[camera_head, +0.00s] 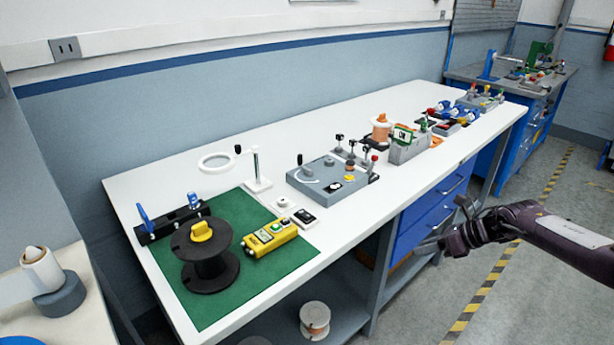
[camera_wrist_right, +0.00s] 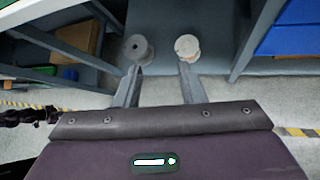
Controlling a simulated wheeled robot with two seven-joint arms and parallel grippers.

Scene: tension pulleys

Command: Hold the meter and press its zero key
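The yellow meter (camera_head: 270,237) lies on the green mat (camera_head: 290,263) at the near end of the white bench. A green key and a red key show on its upper face; their markings are too small to read. My right gripper (camera_head: 443,223) is off the bench's front side, over the aisle, well to the right of the meter. In the right wrist view its two fingers (camera_wrist_right: 160,72) are apart with nothing between them. My left gripper does not show in the head view.
A black spool (camera_head: 208,262) with a yellow knob stands left of the meter. A black bracket (camera_head: 172,222) lies behind it. A magnifier (camera_head: 217,161) and a grey instrument box (camera_head: 330,182) stand farther back. Spools (camera_head: 315,320) sit on the lower shelf. The aisle is clear.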

